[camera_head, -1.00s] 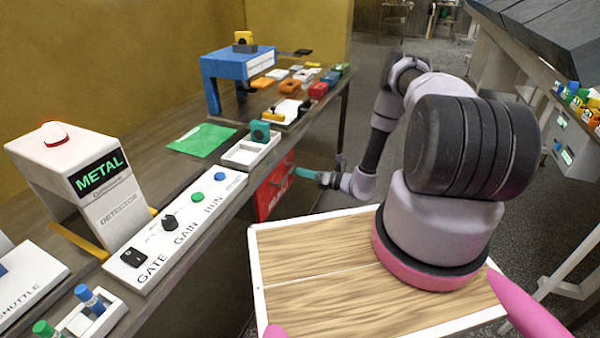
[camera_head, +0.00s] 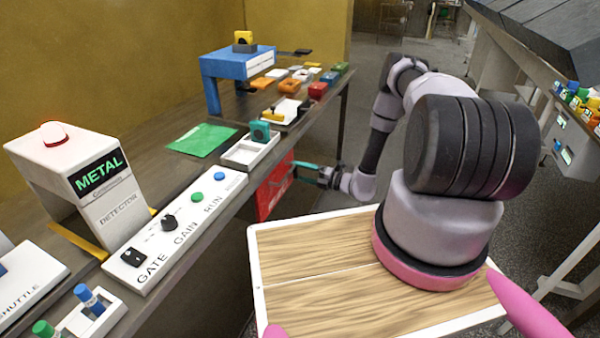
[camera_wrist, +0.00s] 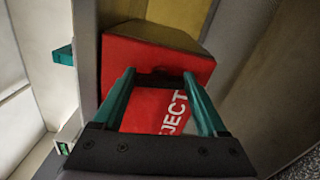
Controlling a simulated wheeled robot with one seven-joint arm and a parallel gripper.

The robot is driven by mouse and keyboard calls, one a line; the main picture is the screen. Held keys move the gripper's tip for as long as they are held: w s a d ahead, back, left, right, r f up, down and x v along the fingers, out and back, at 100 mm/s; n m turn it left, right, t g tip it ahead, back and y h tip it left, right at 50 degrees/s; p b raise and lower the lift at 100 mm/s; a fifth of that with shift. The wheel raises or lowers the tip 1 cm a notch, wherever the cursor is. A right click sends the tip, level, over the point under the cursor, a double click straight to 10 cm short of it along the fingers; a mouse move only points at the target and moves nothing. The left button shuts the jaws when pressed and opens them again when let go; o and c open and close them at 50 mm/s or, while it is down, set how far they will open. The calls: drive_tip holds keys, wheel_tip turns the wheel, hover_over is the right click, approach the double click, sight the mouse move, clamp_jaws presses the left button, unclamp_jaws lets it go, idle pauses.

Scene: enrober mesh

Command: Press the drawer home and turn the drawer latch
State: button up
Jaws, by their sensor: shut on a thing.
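The red drawer (camera_head: 272,190) is under the near edge of the long bench in the head view. In the wrist view its red front (camera_wrist: 155,108) carries white lettering, of which "JECT" shows. My gripper (camera_head: 294,170) is at the drawer front. In the wrist view the teal fingers of my gripper (camera_wrist: 158,78) stand apart on both sides of the drawer's dark handle (camera_wrist: 158,79) and are shut on it. The red top (camera_wrist: 155,50) shows beyond the handle, so the drawer looks partly out. I cannot pick out the latch for certain.
A control panel (camera_head: 185,225) with a dark knob and buttons lies along the bench edge. A pale post (camera_wrist: 86,50) runs close left of the drawer. Open floor lies right of the bench.

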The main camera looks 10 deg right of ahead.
drive_tip(key=shift+m, duration=0.7)
drive_tip(key=o, duration=1.3)
drive_tip(key=shift+d, duration=0.1)
drive_tip(key=v, duration=1)
drive_tip(key=shift+s+d, duration=0.2)
drive_tip(key=shift+d, duration=0.05)
